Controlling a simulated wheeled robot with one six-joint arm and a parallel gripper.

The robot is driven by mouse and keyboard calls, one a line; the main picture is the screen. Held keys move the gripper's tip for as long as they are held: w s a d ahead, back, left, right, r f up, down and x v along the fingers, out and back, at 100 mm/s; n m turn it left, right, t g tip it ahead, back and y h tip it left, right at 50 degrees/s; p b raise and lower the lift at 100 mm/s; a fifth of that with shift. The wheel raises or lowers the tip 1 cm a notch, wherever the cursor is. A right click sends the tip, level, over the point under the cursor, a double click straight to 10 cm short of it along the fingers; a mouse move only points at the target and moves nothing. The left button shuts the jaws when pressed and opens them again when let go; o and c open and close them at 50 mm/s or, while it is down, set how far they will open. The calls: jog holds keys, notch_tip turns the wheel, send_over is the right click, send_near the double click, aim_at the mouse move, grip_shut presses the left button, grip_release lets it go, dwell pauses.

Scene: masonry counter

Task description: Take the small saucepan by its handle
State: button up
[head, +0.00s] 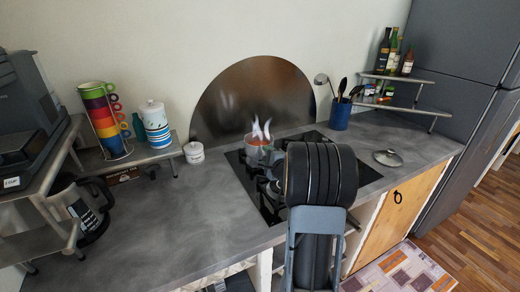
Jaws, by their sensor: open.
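The small saucepan (254,150) stands on the dark cooktop (252,186) at the back left, with reddish contents and white wisps of steam rising above it. Its handle is hard to make out; my arm may hide it. My gripper (269,184) is over the cooktop, just in front and to the right of the saucepan, partly hidden behind my arm. It is open and holds nothing that I can see. I cannot tell how wide the gap to the saucepan is.
A glass lid (387,157) lies on the counter at right. A blue utensil pot (340,115) stands behind the cooktop. A small white jar (194,153) and a rack with stacked cups (103,120) are at left. The front left counter is clear.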

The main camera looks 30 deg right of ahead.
jog(key=shift+w+d+f, duration=0.1)
jog(key=shift+w, duration=0.5)
grip_shut()
dwell(0.9)
